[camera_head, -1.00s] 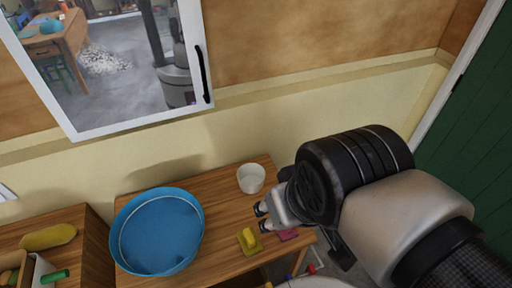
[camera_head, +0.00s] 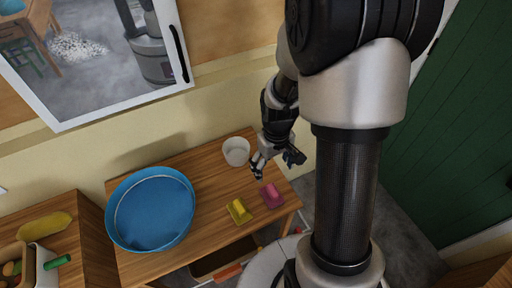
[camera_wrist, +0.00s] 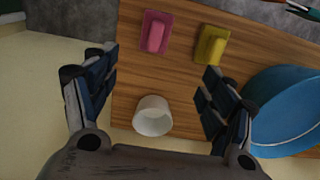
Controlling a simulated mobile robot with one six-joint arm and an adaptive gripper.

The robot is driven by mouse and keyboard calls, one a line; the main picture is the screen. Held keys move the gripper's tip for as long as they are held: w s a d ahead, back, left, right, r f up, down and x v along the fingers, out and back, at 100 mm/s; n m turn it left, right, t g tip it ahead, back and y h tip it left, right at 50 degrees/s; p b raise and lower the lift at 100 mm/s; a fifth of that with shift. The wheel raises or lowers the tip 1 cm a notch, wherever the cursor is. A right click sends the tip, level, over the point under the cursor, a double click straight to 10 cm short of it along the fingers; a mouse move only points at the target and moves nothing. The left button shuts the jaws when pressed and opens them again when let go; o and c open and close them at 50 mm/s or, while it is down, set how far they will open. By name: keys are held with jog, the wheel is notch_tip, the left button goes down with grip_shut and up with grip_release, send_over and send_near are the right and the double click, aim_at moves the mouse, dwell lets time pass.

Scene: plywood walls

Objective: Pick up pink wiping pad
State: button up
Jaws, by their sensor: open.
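The pink wiping pad (camera_head: 271,195) lies flat on the wooden table (camera_head: 215,180), near its front right edge, with a raised pink grip on top. In the wrist view the pink pad (camera_wrist: 155,32) is at the top, beyond my fingertips. My gripper (camera_head: 272,165) is open and empty above the back right of the table, behind the pad. In the wrist view its two fingers (camera_wrist: 152,82) are spread wide, with the white cup (camera_wrist: 153,116) showing between them below. Nothing hides the pad.
A yellow pad (camera_head: 238,210) lies just left of the pink one. The white cup (camera_head: 236,151) stands close to my gripper at the table's back. A large blue basin (camera_head: 150,208) fills the left side. A wall runs behind the table.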

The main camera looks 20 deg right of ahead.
aim_at(273, 190)
notch_tip(273, 190, down, 13)
jog(key=b, duration=0.3)
jog(key=shift+d+r+b, duration=0.1)
jog(key=shift+r+b, duration=0.05)
jog(key=shift+b, duration=0.15)
jog(key=shift+w+d+f+b, duration=0.15)
jog(key=shift+f+b, duration=0.2)
jog(key=shift+f, duration=0.55)
jog(key=shift+s+d+f+b, duration=0.1)
jog(key=shift+f+b, duration=0.2)
jog(key=shift+f, duration=0.65)
jog(key=shift+w+d+f+b, duration=0.15)
jog(key=shift+f+b, duration=0.2)
jog(key=shift+f, duration=0.55)
jog(key=shift+s, duration=0.1)
jog(key=shift+c, duration=0.4)
jog(key=c, duration=1.1)
jog(key=shift+c, duration=0.2)
jog(key=shift+r, duration=0.15)
notch_tip(273, 190, up, 19)
jog(key=p, duration=0.6)
jog(key=w+a+f+b, duration=0.1)
jog(key=w+a+b, duration=0.2)
jog(key=a, duration=0.7)
jog(key=w, duration=0.2)
jog(key=shift+w+a+f+b, duration=0.2)
jog(key=shift+w+a+b, duration=0.2)
